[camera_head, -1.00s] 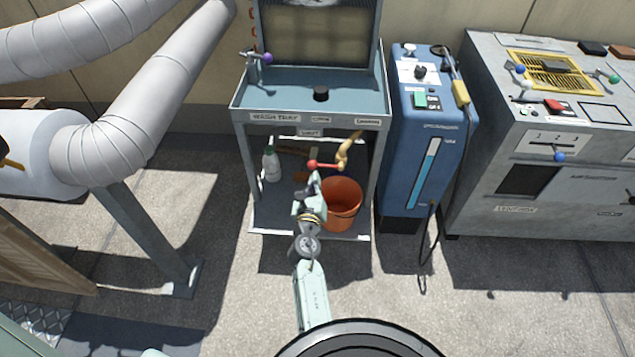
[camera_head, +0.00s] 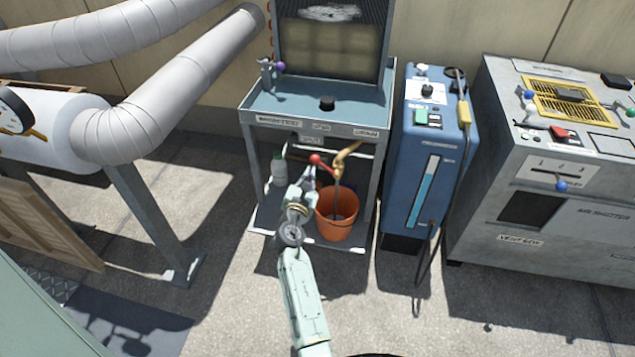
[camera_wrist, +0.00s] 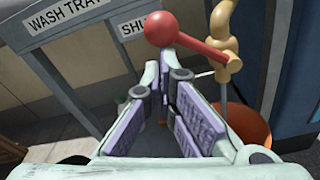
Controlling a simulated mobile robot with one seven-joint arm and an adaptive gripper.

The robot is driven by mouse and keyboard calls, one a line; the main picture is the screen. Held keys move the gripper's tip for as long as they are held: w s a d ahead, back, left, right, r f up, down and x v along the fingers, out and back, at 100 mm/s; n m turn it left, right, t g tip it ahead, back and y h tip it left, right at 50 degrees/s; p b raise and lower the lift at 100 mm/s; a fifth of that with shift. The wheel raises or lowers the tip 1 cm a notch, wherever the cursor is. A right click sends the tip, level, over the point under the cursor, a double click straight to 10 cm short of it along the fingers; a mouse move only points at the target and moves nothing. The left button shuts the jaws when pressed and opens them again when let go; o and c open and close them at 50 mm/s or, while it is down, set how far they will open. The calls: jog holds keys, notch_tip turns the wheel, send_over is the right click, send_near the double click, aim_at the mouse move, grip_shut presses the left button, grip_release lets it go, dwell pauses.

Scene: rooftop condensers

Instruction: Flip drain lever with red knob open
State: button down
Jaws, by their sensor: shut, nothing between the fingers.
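The drain lever has a red knob (camera_head: 315,159) and a red arm sloping down to the right to a brass drain pipe (camera_head: 347,153) under the wash tray. In the wrist view the red knob (camera_wrist: 160,28) is large, just beyond my fingertips, and the pipe (camera_wrist: 222,45) is to its right. My gripper (camera_head: 309,175) is shut and empty, just below the knob. It also shows in the wrist view (camera_wrist: 160,75). I cannot tell whether it touches the lever.
The wash tray (camera_head: 285,105) stands above on metal legs, with a "SHUT" label (camera_wrist: 141,24) near the knob. A pale bottle (camera_head: 279,170) stands on the lower shelf. A blue unit (camera_head: 425,170) stands close on the right. A duct support post (camera_head: 150,220) is at left.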

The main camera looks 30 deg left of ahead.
jog(key=shift+w+d+r+m+y+p, duration=0.15)
jog(key=shift+d+r+m, duration=0.4)
jog(key=shift+m, duration=0.6)
jog(key=shift+w+d+r+m+y+p, duration=0.1)
jog(key=shift+d+r+m, duration=0.3)
jog(key=shift+r+m, duration=0.55)
jog(key=shift+w+d+r+m+y+p, duration=0.15)
jog(key=shift+d+r+m, duration=0.3)
jog(key=shift+m, duration=0.85)
